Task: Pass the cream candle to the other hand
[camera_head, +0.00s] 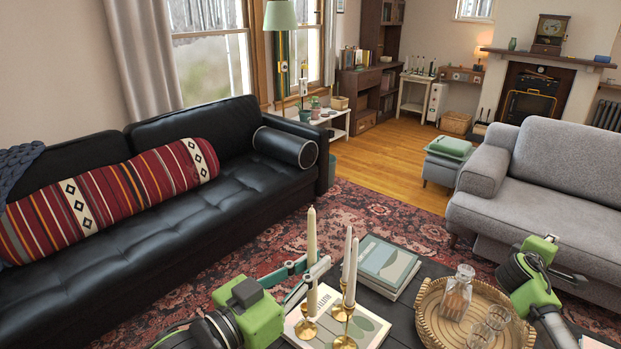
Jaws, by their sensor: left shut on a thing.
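My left gripper (314,268) is shut on a cream candle (311,236) above the coffee table (402,309). The candle is upright, and its top stands clear above the fingers. A pale candle length (312,298) shows below the fingers over a brass holder (306,329); I cannot tell whether it is the same candle. Two more pale candles (347,254) (353,272) stand just right of the gripper, near other brass holders (345,342). My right gripper (560,267) is at the right, over the tray side, apart from the candles; its fingers are unclear.
A woven tray (431,304) holds a decanter (457,292) and glasses (481,336). Books (388,265) and a magazine (367,330) lie on the table. A black sofa (237,207) stands left, a grey sofa (560,190) right. Air above the table's middle is clear.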

